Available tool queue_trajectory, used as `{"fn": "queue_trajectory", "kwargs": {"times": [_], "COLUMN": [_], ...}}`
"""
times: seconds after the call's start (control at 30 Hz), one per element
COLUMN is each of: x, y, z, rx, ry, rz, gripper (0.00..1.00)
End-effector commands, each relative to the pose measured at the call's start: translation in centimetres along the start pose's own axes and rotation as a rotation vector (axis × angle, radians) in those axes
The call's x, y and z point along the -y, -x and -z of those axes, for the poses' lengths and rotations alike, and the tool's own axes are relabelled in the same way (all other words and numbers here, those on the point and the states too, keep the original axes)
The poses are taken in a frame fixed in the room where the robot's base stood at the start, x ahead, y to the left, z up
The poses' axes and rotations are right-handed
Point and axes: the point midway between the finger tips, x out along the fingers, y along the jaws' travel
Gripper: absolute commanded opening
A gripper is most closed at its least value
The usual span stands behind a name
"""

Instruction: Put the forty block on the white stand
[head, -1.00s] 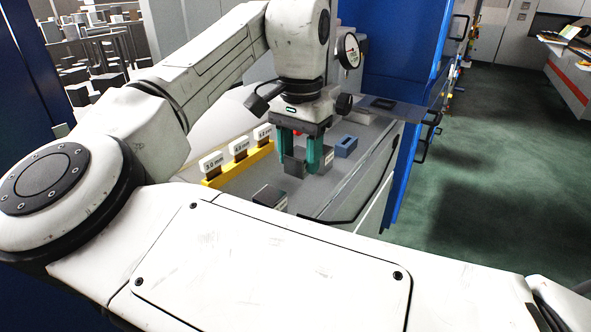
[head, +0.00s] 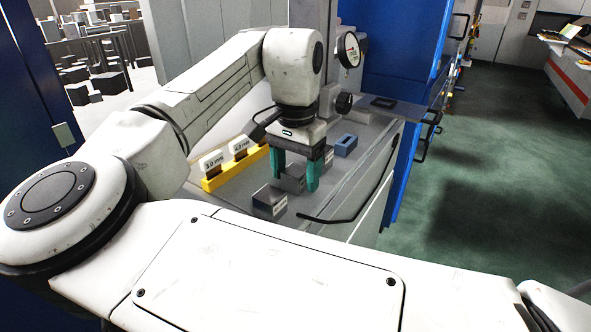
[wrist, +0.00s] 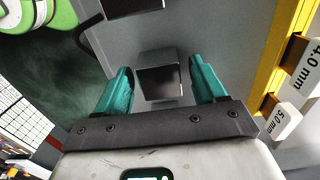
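My gripper (head: 294,184) has two teal fingers and points down at the grey bench top. In the wrist view my gripper (wrist: 162,74) is open, with gaps between its fingers and a dark grey block (wrist: 160,82). That grey block (head: 292,178) also shows between the fingers in the head view. A second dark block with a white label (head: 270,203) sits nearer the camera, and a third labelled block (head: 328,156) stands behind the right finger. The labels are too small to read, so I cannot tell which block is the forty. I cannot make out a white stand.
A yellow rack (head: 212,184) with white tags, one reading 3.0 mm, lies left of the blocks; it also shows in the wrist view (wrist: 274,72). A small blue block (head: 346,145) is to the right.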

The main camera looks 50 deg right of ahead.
Motion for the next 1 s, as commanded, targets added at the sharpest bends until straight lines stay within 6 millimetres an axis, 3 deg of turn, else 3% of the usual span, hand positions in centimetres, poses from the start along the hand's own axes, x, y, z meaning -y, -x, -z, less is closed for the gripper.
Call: {"fn": "queue_trajectory", "kwargs": {"times": [0.37, 0.47, 0.8, 1.0], "x": [0.0, 0.0, 0.0, 0.0], "y": [0.3, 1.6, 8.5, 11.3], "z": [0.0, 0.1, 0.1, 0.1], "rx": [0.0, -0.002, -0.001, -0.001], "ry": [0.0, 0.0, 0.0, 0.001], "rz": [0.002, 0.002, 0.002, 0.001], "gripper": [0.75, 0.75, 0.75, 0.75]}}
